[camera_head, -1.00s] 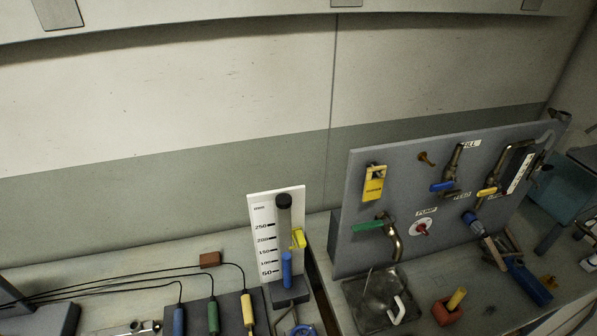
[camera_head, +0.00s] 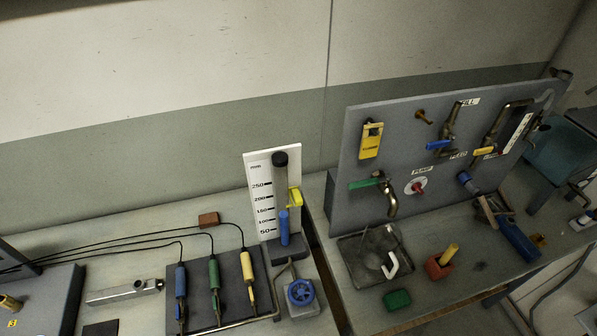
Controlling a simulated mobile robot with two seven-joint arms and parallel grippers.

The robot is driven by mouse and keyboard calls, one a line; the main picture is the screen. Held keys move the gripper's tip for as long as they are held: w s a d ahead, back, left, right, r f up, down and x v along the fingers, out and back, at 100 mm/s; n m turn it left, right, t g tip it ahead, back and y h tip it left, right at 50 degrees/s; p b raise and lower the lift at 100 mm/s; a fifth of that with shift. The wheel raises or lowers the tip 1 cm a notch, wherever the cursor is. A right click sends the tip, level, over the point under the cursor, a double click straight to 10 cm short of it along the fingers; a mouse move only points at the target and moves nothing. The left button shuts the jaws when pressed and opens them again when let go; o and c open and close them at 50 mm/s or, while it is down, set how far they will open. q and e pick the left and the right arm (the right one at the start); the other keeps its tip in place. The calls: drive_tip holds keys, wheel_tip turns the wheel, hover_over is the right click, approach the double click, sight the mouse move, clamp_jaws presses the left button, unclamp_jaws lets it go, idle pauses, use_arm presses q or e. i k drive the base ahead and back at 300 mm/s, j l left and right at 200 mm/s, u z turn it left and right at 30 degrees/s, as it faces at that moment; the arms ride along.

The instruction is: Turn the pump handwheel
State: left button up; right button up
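A blue spoked handwheel (camera_head: 300,292) sits on a light block at the front edge of the left bench. A pipe runs from it past the foot of the level gauge (camera_head: 262,200). The gauge is a white millimetre scale with a clear tube, a black cap, a blue column and a yellow pointer. On the grey panel, a red knob on a white disc (camera_head: 416,188) sits under a label reading PUMP. Neither of my grippers is in view, and nothing touches the handwheel.
Blue, green and yellow probes (camera_head: 214,285) with black cables lie on a dark board left of the handwheel. The upright grey panel (camera_head: 400,130) carries taps and a yellow tag.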

sight(301, 293)
drive_tip(key=i+j+z, duration=0.5)
drive_tip(key=j, duration=0.15)
drive_tip(key=i+j+z, duration=0.1)
drive_tip(key=j+z, duration=0.15)
drive_tip(key=j, duration=0.1)
